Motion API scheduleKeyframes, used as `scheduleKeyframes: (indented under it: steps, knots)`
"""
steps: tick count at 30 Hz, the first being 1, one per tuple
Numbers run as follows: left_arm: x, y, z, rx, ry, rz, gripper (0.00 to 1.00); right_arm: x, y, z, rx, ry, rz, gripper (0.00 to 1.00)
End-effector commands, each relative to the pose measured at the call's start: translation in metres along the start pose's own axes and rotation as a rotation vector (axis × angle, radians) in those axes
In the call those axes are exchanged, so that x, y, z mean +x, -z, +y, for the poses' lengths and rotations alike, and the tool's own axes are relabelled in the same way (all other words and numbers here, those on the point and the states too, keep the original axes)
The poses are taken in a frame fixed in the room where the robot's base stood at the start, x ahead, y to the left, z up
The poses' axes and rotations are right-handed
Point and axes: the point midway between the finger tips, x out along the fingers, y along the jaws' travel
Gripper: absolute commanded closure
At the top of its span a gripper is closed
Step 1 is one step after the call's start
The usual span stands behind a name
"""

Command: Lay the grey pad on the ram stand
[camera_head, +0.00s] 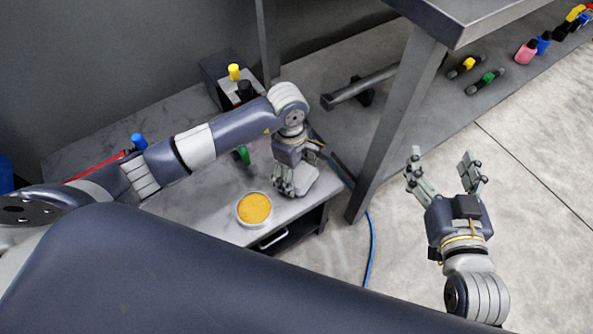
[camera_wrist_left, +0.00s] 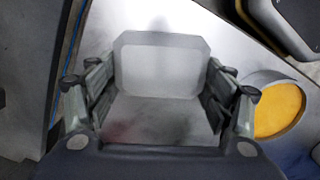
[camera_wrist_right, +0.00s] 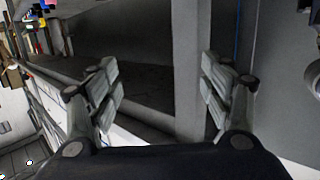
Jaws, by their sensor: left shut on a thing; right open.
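The grey pad (camera_head: 304,182) is a pale block with cut corners at the right end of the low bench (camera_head: 212,221). My left gripper (camera_head: 288,180) points down and is shut on it. In the left wrist view the pad (camera_wrist_left: 160,68) sits between the two fingers (camera_wrist_left: 160,105). I cannot tell whether it rests on the bench or is just above it. My right gripper (camera_head: 445,168) is open and empty over the floor at the right. It also shows open in the right wrist view (camera_wrist_right: 160,85). I cannot tell which object is the ram stand.
A round dish with an orange top (camera_head: 254,208) stands left of the pad. A green-handled tool (camera_head: 244,155), a box with yellow and black knobs (camera_head: 240,88) and a grey bar (camera_head: 372,86) are behind. A table leg (camera_head: 396,130) stands between my grippers. A blue cable (camera_head: 370,245) runs down.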

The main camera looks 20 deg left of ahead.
Motion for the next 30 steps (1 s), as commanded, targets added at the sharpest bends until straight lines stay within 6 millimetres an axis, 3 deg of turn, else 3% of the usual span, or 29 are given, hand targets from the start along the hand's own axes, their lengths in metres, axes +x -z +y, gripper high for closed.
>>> scheduleKeyframes:
  steps: [1,2,4,19,23,30]
  knots:
    - [0.001,0.0,0.0,0.0,0.0,0.0,0.64,0.0,0.001,0.0,0.0,0.0,0.008,0.27]
    - [0.0,0.0,0.0,0.0,0.0,0.0,0.19,0.0,0.002,0.0,0.0,0.0,0.01,0.27]
    - [0.0,0.0,0.0,0.0,0.0,0.0,0.06,0.0,0.002,0.0,0.0,0.0,0.009,0.27]
    - [-0.002,0.0,0.0,0.0,0.0,0.0,0.06,0.0,0.0,0.0,0.001,0.001,-0.006,0.27]
    - [-0.014,0.0,0.001,0.0,-0.003,0.0,0.06,-0.004,-0.018,0.002,0.0,-0.003,-0.102,0.27]
    - [-0.052,0.0,0.001,0.0,-0.003,0.001,0.06,-0.024,-0.065,0.009,0.0,-0.019,-0.348,0.27]
